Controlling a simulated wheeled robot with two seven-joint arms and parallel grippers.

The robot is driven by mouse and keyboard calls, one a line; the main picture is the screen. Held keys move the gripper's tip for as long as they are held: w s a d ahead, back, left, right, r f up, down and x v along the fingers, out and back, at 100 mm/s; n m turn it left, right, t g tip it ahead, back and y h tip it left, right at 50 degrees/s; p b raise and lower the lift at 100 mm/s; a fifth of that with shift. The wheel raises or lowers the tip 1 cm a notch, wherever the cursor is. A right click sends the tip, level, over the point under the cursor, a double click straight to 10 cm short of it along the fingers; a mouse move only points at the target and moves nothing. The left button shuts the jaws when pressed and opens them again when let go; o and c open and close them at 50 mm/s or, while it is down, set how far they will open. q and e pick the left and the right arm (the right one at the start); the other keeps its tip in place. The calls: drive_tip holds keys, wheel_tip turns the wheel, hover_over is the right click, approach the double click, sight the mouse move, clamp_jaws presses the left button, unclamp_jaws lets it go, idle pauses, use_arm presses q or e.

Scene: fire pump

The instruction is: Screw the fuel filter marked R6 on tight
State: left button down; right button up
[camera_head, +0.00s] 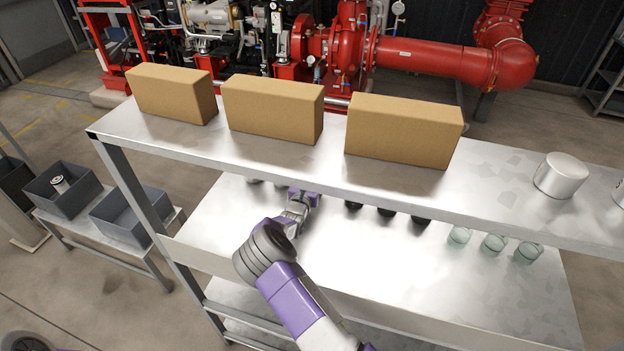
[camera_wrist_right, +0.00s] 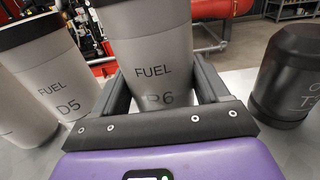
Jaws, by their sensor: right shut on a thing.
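The fuel filter R6 (camera_wrist_right: 152,50) is a grey canister with "FUEL" and "R6" on its side. In the right wrist view it stands between the two black fingers of my right gripper (camera_wrist_right: 160,84), which is shut on it. The gripper partly covers the R6 marking, and the filter's top is out of frame. In the head view my right gripper (camera_head: 301,199) reaches under the upper shelf, and I cannot make out the filter there. How the filter is seated cannot be seen. My left gripper is not in view.
Fuel filter D5 (camera_wrist_right: 72,80) is close left of R6; a black canister (camera_wrist_right: 298,75) is at right. Several glass cups (camera_head: 493,244) line the middle shelf (camera_head: 400,270). Cardboard boxes (camera_head: 272,105) and a grey cylinder (camera_head: 560,176) sit on the upper shelf (camera_head: 500,185) above my gripper.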

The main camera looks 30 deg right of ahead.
drive_tip(key=shift+r+p, duration=1.05)
drive_tip(key=shift+r, duration=0.6)
drive_tip(key=shift+a, duration=0.1)
